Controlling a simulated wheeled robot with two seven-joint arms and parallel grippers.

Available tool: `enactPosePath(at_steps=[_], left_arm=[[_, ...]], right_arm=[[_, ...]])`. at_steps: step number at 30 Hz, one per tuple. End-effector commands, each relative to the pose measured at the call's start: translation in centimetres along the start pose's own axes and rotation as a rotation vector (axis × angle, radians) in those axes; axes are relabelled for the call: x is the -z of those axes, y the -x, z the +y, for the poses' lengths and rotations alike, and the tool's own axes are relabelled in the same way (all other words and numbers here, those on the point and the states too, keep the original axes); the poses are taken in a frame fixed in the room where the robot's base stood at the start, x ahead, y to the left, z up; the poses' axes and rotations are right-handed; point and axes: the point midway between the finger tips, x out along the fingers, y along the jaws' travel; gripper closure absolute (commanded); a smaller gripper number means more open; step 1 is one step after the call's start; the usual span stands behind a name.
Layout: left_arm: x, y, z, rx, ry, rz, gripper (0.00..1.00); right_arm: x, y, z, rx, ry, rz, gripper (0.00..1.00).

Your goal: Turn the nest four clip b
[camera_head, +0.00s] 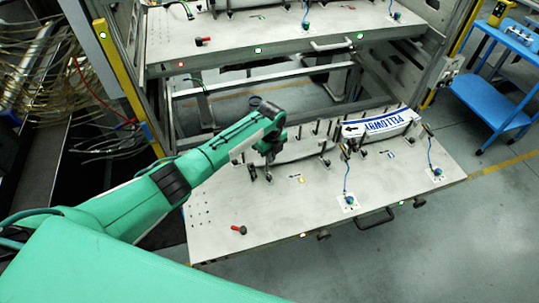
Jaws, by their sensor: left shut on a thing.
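My green left arm reaches in from the left over the lower metal shelf plate (215,220). My left gripper (266,165) is at the left end of the row of upright posts on this plate. It is shut on a small clip there, which the gripper mostly hides. Which nest or clip letter this is cannot be read. A stack of white labels (378,127) with blue print reading PELLOWBY sits between posts at the right of the plate. My right gripper is not in view.
A red-handled pin (239,230) lies at the plate's front left. Blue-wired sensors (348,199) stand near the front edge, above a black handle (376,221). An upper shelf (230,38) is behind. A blue cart (495,85) stands at right.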

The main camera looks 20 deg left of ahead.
Motion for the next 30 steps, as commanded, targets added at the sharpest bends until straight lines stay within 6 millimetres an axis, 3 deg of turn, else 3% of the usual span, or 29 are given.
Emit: enactPosePath(at_steps=[30], left_arm=[[-0.9,0.2,-1.8,0.003,0.908,-0.001,1.0]], right_arm=[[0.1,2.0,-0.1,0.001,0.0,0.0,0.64]])
